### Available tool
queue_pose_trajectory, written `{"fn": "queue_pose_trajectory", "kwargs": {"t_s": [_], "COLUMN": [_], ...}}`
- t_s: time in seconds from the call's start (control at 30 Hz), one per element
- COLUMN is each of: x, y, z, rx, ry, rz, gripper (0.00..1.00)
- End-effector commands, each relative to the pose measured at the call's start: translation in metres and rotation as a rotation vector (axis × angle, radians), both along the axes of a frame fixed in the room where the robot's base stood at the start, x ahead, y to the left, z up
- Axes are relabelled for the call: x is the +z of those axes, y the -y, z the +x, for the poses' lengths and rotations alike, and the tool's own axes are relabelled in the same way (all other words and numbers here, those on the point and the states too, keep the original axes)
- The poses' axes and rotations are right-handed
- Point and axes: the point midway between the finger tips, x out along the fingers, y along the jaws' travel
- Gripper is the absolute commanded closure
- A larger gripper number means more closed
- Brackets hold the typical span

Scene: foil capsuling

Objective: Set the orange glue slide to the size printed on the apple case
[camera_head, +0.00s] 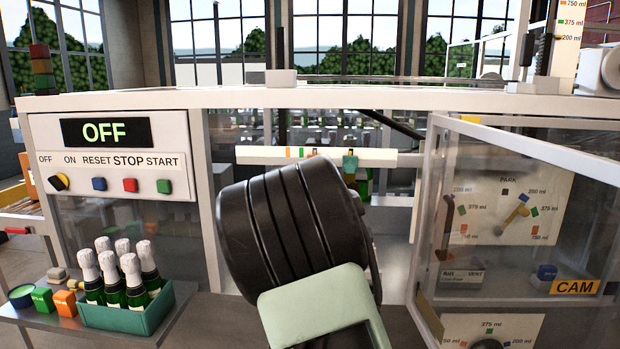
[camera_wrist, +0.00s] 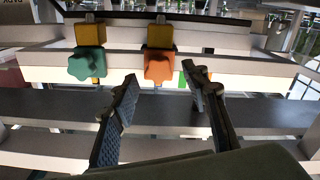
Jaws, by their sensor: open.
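The orange glue slide (camera_wrist: 159,67) shows in the wrist view as an orange knob under a yellow block on a pale rail. My gripper (camera_wrist: 162,80) is open, with one finger to each side of the orange knob's lower end; I cannot tell whether the knob is between the fingertips or just beyond them. A teal slide (camera_wrist: 87,61) sits to its left; it also shows in the head view (camera_head: 350,166). In the head view my arm hides the gripper, and I cannot make out the orange slide. No case marked apple or printed size is readable.
The pale rail (camera_head: 265,155) carries small coloured marks. A green crate (camera_head: 125,318) of foil-topped bottles stands at lower left, beside small orange (camera_head: 65,304) and green (camera_head: 42,299) blocks. A transparent door (camera_head: 500,220) stands at right. The panel display (camera_head: 105,132) reads OFF.

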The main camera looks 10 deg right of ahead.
Motion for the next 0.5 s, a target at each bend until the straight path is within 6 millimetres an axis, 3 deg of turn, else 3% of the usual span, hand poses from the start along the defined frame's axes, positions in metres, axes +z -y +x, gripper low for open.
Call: {"fn": "queue_pose_trajectory", "kwargs": {"t_s": [0.3, 0.5], "x": [0.000, 0.000], "y": [-0.019, -0.026], "z": [-0.057, -0.081], "rx": [0.002, 0.001], "ry": [0.000, 0.000], "rz": [0.003, 0.002], "gripper": [0.58, 0.58]}}
